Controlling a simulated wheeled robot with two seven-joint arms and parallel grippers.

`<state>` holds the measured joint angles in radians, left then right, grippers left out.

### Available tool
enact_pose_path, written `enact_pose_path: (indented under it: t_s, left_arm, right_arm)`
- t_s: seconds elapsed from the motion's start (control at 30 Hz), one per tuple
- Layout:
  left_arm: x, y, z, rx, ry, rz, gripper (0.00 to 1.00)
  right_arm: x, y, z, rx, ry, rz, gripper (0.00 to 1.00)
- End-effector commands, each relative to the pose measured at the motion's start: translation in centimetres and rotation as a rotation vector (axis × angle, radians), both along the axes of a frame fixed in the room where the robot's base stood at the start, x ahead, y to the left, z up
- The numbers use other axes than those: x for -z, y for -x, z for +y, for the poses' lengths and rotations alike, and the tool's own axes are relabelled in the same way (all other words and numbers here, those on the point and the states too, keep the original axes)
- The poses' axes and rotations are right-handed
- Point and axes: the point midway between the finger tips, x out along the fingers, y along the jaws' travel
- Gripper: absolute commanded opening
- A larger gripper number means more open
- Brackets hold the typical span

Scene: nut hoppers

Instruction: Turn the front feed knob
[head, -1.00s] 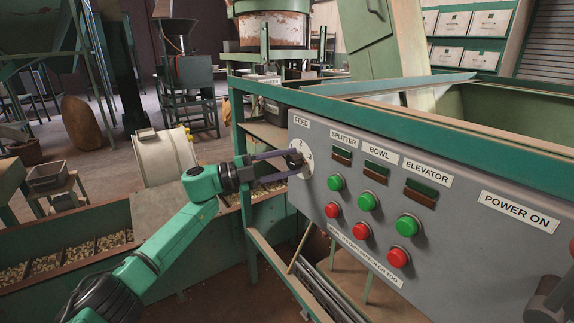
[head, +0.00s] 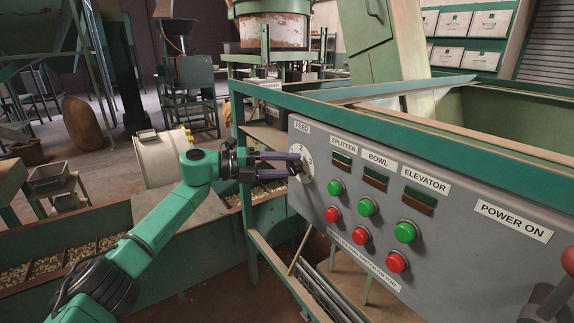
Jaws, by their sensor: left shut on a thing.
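The feed knob (head: 299,166) is a small dark knob on a round white numbered dial (head: 307,158), under the FEED label at the left end of the grey control panel. My left gripper (head: 293,164) reaches in from the left, and its two long fingers are shut on the knob. The fingertips hide most of the knob, so its exact pointer setting is hard to read. The numeral 2 shows at the top of the dial and a 3 at its right. My right gripper is not in view.
The grey panel (head: 462,247) carries green buttons (head: 366,207) and red buttons (head: 361,236) right of the dial. A red-topped lever (head: 567,262) stands at the lower right. A trough of nuts (head: 62,261) lies at the lower left. The green frame rail (head: 420,137) runs above the panel.

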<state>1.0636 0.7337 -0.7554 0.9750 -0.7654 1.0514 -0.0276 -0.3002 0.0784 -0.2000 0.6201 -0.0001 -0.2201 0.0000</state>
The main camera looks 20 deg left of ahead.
Motion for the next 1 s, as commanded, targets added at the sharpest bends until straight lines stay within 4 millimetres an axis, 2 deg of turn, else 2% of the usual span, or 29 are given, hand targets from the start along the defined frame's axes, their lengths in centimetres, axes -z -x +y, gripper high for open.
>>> enact_pose_path:
  t_s: [0.4, 0.43, 0.5, 0.83, 1.0]
  left_arm:
    - [0.2, 0.0, -0.1, 0.001, -0.010, -0.006, 0.00]
    - [0.2, 0.0, -0.1, 0.001, -0.010, -0.006, 0.58]
    - [0.1, 0.0, -0.1, 0.001, -0.010, -0.006, 0.81]
    - [0.1, 0.1, 0.2, 0.000, -0.007, -0.005, 0.81]
    - [0.0, 1.3, 2.6, -0.004, -0.010, -0.005, 0.81]
  right_arm:
    - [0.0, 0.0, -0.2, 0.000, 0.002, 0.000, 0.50]
    - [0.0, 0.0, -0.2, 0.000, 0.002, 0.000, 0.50]
    - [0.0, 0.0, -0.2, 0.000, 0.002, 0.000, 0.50]
    - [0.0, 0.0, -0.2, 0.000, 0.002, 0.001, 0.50]
    - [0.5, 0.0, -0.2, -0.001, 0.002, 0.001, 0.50]
